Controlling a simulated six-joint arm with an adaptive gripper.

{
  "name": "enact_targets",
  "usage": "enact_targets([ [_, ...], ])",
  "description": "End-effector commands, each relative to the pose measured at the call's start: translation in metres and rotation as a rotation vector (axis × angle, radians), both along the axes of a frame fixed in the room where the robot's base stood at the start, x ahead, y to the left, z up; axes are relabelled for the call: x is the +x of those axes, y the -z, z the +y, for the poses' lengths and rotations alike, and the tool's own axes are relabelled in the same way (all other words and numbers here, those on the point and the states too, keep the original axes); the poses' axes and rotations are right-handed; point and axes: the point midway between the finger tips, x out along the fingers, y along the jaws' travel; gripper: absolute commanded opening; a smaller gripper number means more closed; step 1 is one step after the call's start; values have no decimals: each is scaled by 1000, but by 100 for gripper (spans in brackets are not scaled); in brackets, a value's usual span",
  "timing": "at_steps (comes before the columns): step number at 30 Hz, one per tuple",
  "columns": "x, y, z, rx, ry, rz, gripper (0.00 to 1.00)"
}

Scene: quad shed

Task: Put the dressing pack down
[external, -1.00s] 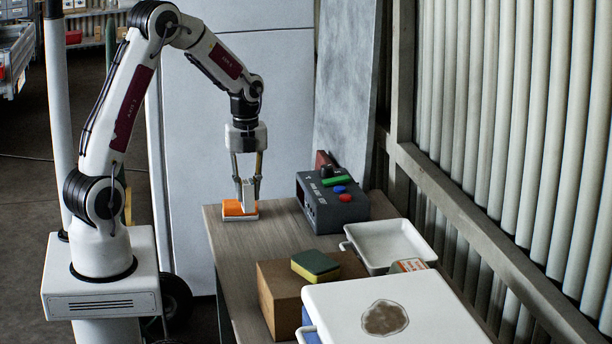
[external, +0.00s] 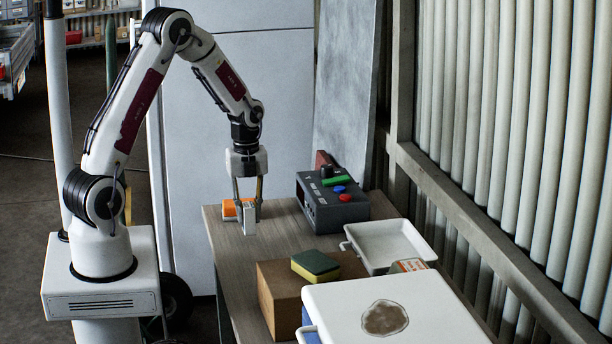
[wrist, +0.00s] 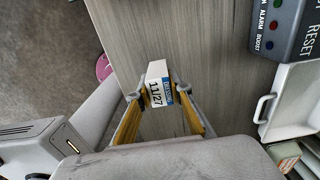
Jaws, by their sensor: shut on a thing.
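The dressing pack is a small white box with a blue band and the print 11/27; it sits between my fingertips in the wrist view (wrist: 158,88). In the external view its white face (external: 249,224) shows low over the left part of the wooden table. My gripper (external: 248,204) points down and is shut on the pack. Orange (external: 231,208) shows just behind and left of the white face; I cannot tell whether it belongs to the pack. Whether the pack's underside touches the table is not clear.
A grey control box (external: 334,203) with coloured buttons stands right of my gripper. A white tray (external: 350,247), a cardboard box (external: 277,292) with a sponge (external: 316,264) on it, and a white lid (external: 440,305) stand nearer. Bare tabletop (external: 238,252) lies in front of the pack.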

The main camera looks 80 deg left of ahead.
Motion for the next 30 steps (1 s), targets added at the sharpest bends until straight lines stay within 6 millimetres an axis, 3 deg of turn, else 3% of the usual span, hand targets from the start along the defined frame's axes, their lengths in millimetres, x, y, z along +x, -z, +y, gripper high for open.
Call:
enact_targets([
  [7, 0, 23, 0, -1, 0, 2, 6],
  [23, 0, 28, 0, -1, 0, 1, 6],
  [24, 0, 28, 0, 0, 0, 0, 30],
  [25, 0, 28, 0, 0, 0, 0, 37],
  [30, 0, 28, 0, 0, 0, 1, 37],
])
